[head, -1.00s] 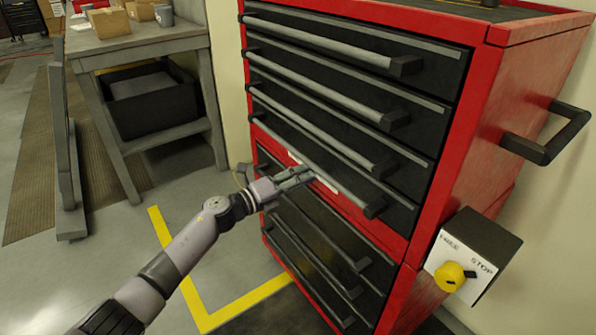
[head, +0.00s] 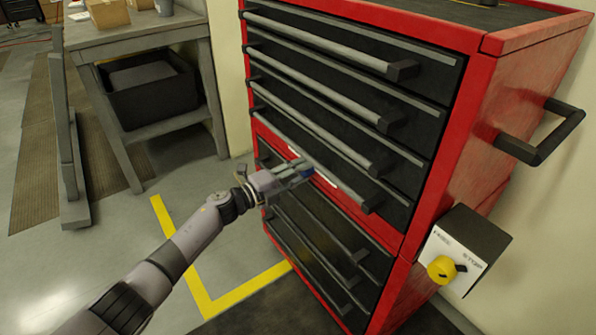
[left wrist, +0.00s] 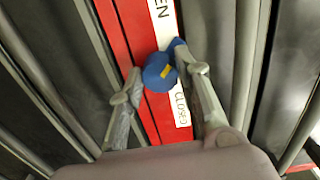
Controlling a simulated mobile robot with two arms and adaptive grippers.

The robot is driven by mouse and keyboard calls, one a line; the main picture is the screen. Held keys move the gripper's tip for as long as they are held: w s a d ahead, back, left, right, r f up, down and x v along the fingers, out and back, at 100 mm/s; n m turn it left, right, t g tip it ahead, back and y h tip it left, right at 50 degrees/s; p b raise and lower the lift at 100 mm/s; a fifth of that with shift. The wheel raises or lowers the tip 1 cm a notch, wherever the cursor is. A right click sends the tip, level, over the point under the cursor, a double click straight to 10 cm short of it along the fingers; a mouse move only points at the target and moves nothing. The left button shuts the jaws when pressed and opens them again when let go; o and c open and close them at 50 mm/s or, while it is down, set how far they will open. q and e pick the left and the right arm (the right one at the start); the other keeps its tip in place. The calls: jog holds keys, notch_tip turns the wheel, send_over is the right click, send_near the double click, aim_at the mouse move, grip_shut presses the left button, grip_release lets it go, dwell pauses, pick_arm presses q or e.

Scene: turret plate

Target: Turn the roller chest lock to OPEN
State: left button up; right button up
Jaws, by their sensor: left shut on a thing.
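The roller chest (head: 476,150) is red with black drawers. Its lock is a blue knob (left wrist: 158,70) with a yellow mark, on a red strip between drawers. A white label (left wrist: 163,22) beside it reads "EN" at the top, partly cut off, and "CLOSED" lower down. The yellow mark faces the label side, between the two words. My left gripper (left wrist: 155,68) is shut on the knob, with one finger on each side. In the head view the left gripper (head: 298,174) is at the strip, and only a bit of blue shows. My right gripper is out of view.
A box with a yellow knob (head: 441,269), labelled FREE and STOP, is on the chest's right side, below a black side handle (head: 540,140). Long drawer handles (head: 320,135) stick out above and below the strip. A grey workbench (head: 135,35) stands at the left.

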pick_arm(q)
jog(key=shift+s+d, duration=0.1)
jog(key=shift+d, duration=0.05)
jog(key=o, duration=0.7)
jog(key=shift+r, duration=0.1)
jog(key=shift+c, duration=0.2)
jog(key=o, duration=0.5)
jog(key=shift+s+r, duration=0.1)
jog(key=v, duration=1.2)
jog(key=shift+s+a, duration=0.1)
jog(key=shift+a, duration=0.15)
